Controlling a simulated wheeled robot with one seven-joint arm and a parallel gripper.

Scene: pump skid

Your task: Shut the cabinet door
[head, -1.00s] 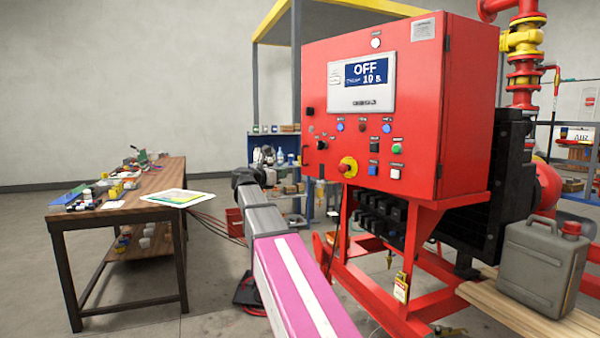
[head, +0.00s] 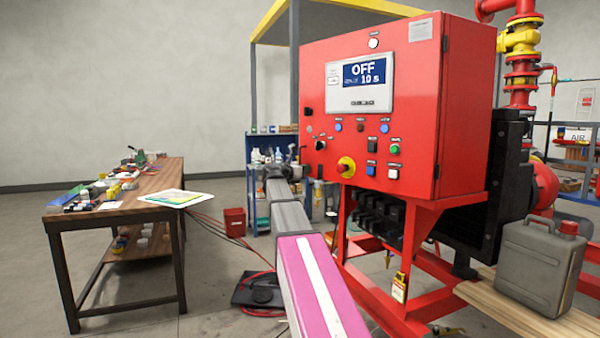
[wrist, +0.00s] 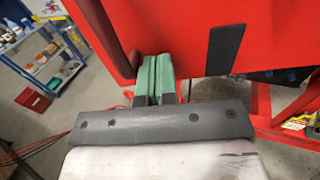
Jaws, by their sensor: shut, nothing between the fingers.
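The red control cabinet (head: 465,110) stands on a red frame. Its door (head: 415,110) carries a screen reading OFF, buttons and a yellow-and-red knob. In the head view the door looks flush or nearly flush with the box; I cannot tell if a small gap remains. My gripper (head: 303,160) is by the door's lower left edge. In the wrist view the green fingers of my gripper (wrist: 153,78) are shut together and empty, at the lower edge of the red door (wrist: 165,30). A dark handle (wrist: 105,28) shows just left of them. Contact is unclear.
A wooden workbench (head: 125,203) with tools stands at the left. A blue shelf (head: 262,185) with bottles is behind my arm. A grey jerrycan (head: 540,265) stands on planks at the right.

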